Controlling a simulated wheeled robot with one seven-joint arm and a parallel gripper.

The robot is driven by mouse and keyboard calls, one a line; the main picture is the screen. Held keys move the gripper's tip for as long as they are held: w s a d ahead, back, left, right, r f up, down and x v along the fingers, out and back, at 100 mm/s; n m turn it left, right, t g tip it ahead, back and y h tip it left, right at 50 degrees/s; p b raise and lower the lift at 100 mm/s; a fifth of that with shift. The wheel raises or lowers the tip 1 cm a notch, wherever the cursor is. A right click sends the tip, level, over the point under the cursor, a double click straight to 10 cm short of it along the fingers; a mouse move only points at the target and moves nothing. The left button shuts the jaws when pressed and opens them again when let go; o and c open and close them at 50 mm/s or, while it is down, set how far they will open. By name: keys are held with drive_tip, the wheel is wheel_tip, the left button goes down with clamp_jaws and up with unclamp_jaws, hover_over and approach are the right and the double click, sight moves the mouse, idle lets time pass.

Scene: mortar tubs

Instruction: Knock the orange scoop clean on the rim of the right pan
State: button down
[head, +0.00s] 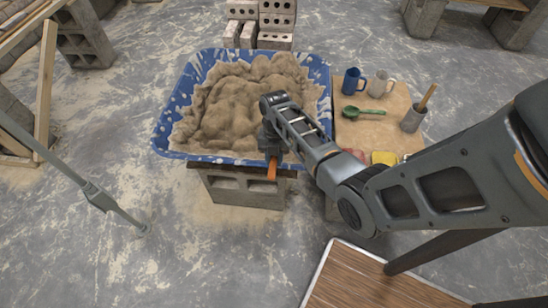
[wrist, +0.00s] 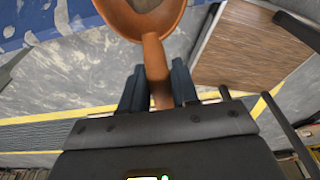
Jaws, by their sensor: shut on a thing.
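My gripper (head: 270,148) is over the front rim of a blue, white-splashed pan (head: 172,117) heaped with sandy mortar. It is the only pan in view. In the wrist view my gripper (wrist: 158,92) is shut on the handle of the orange scoop (wrist: 156,62), whose round bowl points away from the fingers and is cut off by the top edge. In the head view only a small piece of the scoop (head: 272,172) shows below my gripper, by the front rim. I cannot tell whether it touches the rim, or whether mortar clings in the bowl.
Concrete blocks (head: 232,190) support the pan. A wooden tabletop (head: 365,282) stands at the front right.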

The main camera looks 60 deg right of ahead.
drive_tip(key=shift+r, duration=0.7)
drive_tip(key=shift+f, duration=0.15)
drive_tip(key=shift+f, duration=0.1)
wheel_tip(320, 180, down, 7)
drive_tip(key=b, duration=0.6)
wheel_tip(320, 180, up, 8)
drive_tip(key=p, duration=0.8)
drive_tip(key=shift+f, duration=0.4)
